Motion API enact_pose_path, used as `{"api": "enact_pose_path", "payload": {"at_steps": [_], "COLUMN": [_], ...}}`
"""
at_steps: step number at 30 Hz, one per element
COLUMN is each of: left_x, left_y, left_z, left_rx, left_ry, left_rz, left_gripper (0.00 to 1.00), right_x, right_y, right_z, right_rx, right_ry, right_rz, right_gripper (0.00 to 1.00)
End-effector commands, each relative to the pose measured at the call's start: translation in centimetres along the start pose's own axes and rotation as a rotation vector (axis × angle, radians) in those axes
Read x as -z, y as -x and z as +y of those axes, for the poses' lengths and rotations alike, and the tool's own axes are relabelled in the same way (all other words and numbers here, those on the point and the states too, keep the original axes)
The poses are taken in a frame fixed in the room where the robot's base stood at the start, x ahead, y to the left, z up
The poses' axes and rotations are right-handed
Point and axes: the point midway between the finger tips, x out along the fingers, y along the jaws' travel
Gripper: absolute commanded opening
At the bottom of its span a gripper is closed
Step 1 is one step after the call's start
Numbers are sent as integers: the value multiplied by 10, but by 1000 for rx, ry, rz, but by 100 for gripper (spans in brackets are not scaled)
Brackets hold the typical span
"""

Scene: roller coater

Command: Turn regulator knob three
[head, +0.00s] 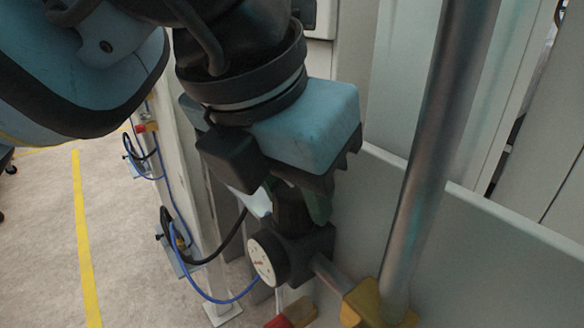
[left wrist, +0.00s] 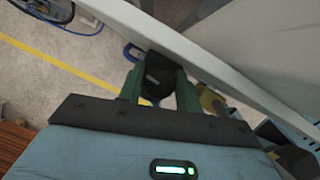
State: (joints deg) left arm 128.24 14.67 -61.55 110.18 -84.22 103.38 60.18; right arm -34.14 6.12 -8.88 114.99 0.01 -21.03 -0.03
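My left gripper (head: 290,207) points down over a regulator with a round white-faced gauge (head: 264,259). Its green fingers stand on either side of the regulator's dark knob (head: 291,212). In the left wrist view the black knob (left wrist: 158,74) sits between the two fingertips of the left gripper (left wrist: 161,82), with little or no gap at the tips. I cannot tell whether the fingers press on it. The knob's top is partly hidden by the gripper in the head view. My right gripper is not in view.
A metal post (head: 432,150) rises close to the right of the gripper. A yellow fitting (head: 372,302) and a red part (head: 290,315) sit below. A pale panel (head: 480,260) stands at right. Blue hoses (head: 226,300) hang at left, beside open floor with a yellow line (head: 84,235).

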Motion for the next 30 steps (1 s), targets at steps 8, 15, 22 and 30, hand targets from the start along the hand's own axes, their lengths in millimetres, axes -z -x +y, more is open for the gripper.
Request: {"api": "enact_pose_path", "payload": {"at_steps": [8,15,22,30], "left_x": [0,0,0,1], "left_y": [0,0,-2,-5], "left_z": [0,0,0,1], "left_rx": [1,1,23,112], "left_ry": [-1,-2,-49,-255], "left_rz": [-1,0,3,4], "left_gripper": [56,56,56,56], "right_x": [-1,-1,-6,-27], "right_y": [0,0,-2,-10], "right_z": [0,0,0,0], "right_rx": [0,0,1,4], "right_ry": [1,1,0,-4], "right_rz": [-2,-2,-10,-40], "right_gripper": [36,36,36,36]}}
